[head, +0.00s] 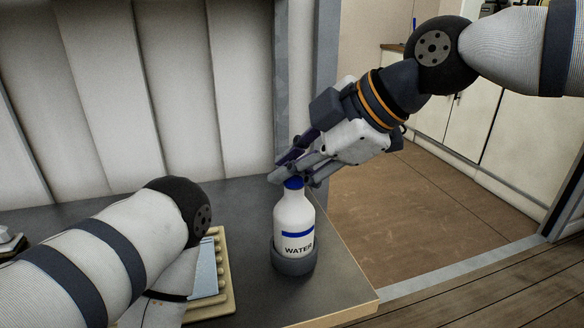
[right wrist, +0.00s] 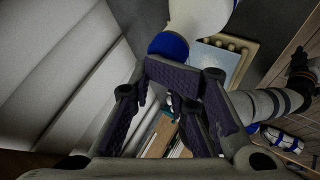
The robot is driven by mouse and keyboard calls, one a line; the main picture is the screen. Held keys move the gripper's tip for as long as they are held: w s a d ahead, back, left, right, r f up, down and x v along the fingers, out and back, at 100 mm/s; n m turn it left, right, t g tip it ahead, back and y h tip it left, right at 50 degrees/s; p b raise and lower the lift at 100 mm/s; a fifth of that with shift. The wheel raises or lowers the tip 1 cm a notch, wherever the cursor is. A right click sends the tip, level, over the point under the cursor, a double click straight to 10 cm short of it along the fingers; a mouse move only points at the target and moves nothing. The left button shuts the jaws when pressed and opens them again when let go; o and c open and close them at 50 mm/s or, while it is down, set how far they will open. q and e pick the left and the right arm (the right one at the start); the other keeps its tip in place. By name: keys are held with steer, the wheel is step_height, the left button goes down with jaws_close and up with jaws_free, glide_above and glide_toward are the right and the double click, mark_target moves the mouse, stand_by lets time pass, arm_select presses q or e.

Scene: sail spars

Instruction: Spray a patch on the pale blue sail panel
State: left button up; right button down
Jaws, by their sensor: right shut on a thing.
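The pale blue sail panel (head: 206,272) lies on a tan board (head: 226,262) on the dark table, partly hidden by my left arm. The panel also shows in the right wrist view (right wrist: 220,63). A white bottle marked WATER (head: 294,222), with a blue collar, stands upright in a dark round holder (head: 296,262) to the right of the panel. My right gripper (head: 296,176) is at the bottle's top, shut on it; the fingers hide the part above the collar. My left arm reaches over the table's left part, and its gripper is not in view.
The table's right corner (head: 362,290) is bare. A pale ribbed wall (head: 160,90) stands behind the table, with a grey post (head: 325,90) near the bottle. Open floor (head: 430,200) and pale cabinets lie to the right. A small object (head: 10,240) sits at the left edge.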

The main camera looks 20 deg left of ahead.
steer(key=shift+w+d+r+p, duration=0.1)
steer(key=shift+r+p, duration=0.2)
steer(key=shift+r, duration=1.05)
steer(key=shift+w+d+r+p, duration=0.1)
steer(key=shift+r+p, duration=0.15)
steer(key=shift+r, duration=1.1)
arm_select(q)
steer(key=shift+w+r, duration=0.65)
steer(key=shift+w, duration=0.1)
arm_select(e)
steer(key=shift+r, duration=0.4)
arm_select(q)
jaws_close()
